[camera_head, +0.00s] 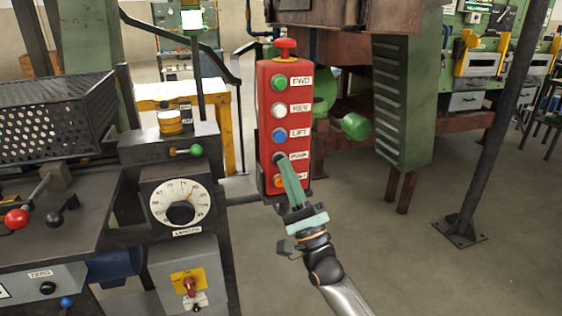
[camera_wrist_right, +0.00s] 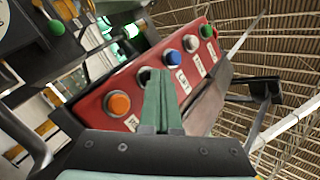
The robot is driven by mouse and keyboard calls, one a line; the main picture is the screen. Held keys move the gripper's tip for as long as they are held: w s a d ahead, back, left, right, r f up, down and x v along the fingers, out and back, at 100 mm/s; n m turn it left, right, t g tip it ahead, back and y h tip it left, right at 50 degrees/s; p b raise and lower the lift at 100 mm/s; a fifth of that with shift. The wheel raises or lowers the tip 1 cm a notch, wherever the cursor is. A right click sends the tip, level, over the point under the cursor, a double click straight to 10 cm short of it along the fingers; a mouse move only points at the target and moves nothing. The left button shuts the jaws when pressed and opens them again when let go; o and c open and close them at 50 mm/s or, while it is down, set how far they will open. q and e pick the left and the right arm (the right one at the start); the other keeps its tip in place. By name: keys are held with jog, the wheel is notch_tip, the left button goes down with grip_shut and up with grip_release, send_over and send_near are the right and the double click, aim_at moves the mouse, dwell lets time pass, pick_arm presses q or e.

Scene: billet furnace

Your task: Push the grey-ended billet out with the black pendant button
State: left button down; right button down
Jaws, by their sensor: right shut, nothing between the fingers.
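The red pendant box (camera_head: 291,110) hangs upright at the centre of the head view. Its black button (camera_head: 278,158) is fourth from the top, beside a label reading PUSH; it is mostly hidden behind my fingertips in the right wrist view (camera_wrist_right: 145,75). My right gripper (camera_head: 284,167), with green fingers, is shut and empty. Its tips are at the black button, and I cannot tell whether they press it. The fingers also show in the wrist view (camera_wrist_right: 161,90). No grey-ended billet can be made out. My left gripper is not in view.
The pendant also carries a green (camera_head: 279,83), a white (camera_head: 279,108), a blue (camera_head: 279,134) and an orange button (camera_head: 279,181), with a red knob (camera_head: 285,44) on top. A dial panel (camera_head: 181,204) stands left. The floor at right is clear around a dark post (camera_head: 490,130).

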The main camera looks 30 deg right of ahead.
jog(key=shift+s+a+p, duration=0.15)
jog(key=shift+s+p, duration=0.15)
jog(key=shift+s, duration=0.6)
jog(key=s+p, duration=0.1)
jog(key=s, duration=0.1)
jog(key=s+a, duration=0.1)
jog(key=s, duration=0.1)
jog(key=shift+s+a+p, duration=0.1)
jog(key=shift+s+p, duration=0.25)
jog(key=shift+f, duration=0.1)
dwell(2.3)
